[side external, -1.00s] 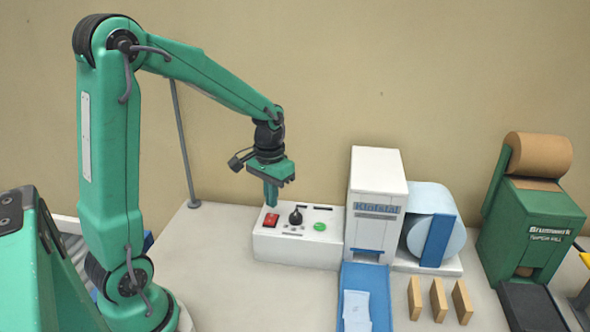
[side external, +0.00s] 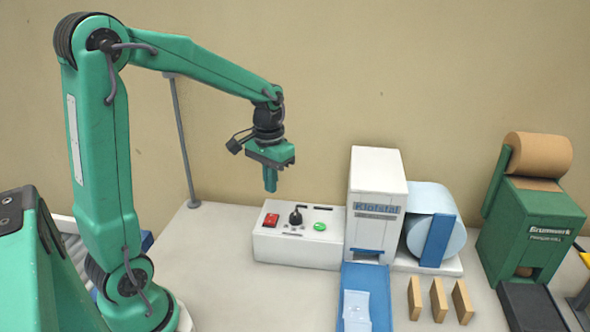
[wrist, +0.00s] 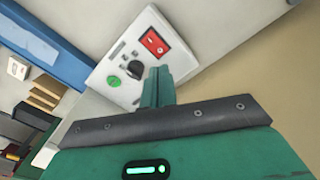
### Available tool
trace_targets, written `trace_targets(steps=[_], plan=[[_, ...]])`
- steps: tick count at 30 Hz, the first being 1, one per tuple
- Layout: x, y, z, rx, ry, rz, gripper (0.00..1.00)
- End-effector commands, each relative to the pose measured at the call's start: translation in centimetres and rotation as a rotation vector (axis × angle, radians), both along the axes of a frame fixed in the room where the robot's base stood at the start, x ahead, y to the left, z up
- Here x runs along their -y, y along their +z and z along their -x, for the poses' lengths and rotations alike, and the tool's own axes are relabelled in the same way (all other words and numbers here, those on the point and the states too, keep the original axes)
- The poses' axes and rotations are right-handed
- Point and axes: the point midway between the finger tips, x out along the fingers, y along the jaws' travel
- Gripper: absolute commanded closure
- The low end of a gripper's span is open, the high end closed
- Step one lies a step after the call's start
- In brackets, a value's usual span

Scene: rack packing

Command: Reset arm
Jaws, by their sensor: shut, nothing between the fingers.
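My gripper (side external: 270,187) hangs pointing down, above and behind the left part of the white control box (side external: 275,249) in the side external view. Its fingers are shut together with nothing between them, and they are clear of the box. In the wrist view the shut fingers (wrist: 158,84) show in front of the box (wrist: 115,92). The box top carries a red rocker switch (side external: 271,220), a black knob (side external: 295,217) and a green button (side external: 319,226). The red switch also shows in the wrist view (wrist: 154,42).
Right of the box stands a white and blue dispenser (side external: 378,178) with a blue chute (side external: 366,280) and a pale blue roll (side external: 433,222). Several tan blocks (side external: 438,299) stand in front. A green paper-roll machine (side external: 528,235) is far right. A grey post (side external: 184,150) rises at the back left.

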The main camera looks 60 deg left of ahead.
Motion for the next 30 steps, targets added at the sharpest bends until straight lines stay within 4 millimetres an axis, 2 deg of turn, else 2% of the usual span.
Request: trace_targets(steps=[8,14,24,30], plan=[[0.3,0.3,0.2,0.01,-0.006,-0.003,1.0],[1.5,1.8,1.2,0.054,-0.03,-0.015,1.0],[5.1,5.1,4.7,0.196,-0.107,-0.044,1.0],[7.0,6.4,7.1,0.284,-0.154,-0.057,1.0]])
